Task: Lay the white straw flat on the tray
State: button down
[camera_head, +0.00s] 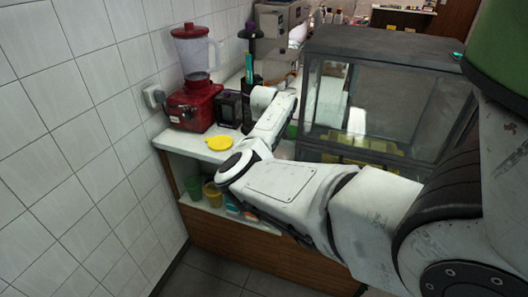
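I cannot make out the white straw or a tray in this view. My white arm reaches left from the right side, bends at the elbow above the counter's front edge, and its forearm runs back over the counter toward the wall. The end of the arm is small and mostly hidden there. A dark shape sits by my wrist, and I cannot tell whether it is my gripper or whether anything is held.
A red blender (193,100) stands on the white counter (177,141) at left, with a small black appliance (229,108) beside it. A dark-framed glass case (385,95) fills the right. Cups (212,194) stand on the shelf below.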

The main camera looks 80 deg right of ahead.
jog(key=c, duration=1)
grip_release()
jog(key=shift+f, duration=0.1)
jog(key=shift+o, duration=0.4)
jog(key=shift+o, duration=1.2)
notch_tip(320, 180, up, 9)
jog(key=p, duration=0.6)
jog(key=shift+w, duration=0.1)
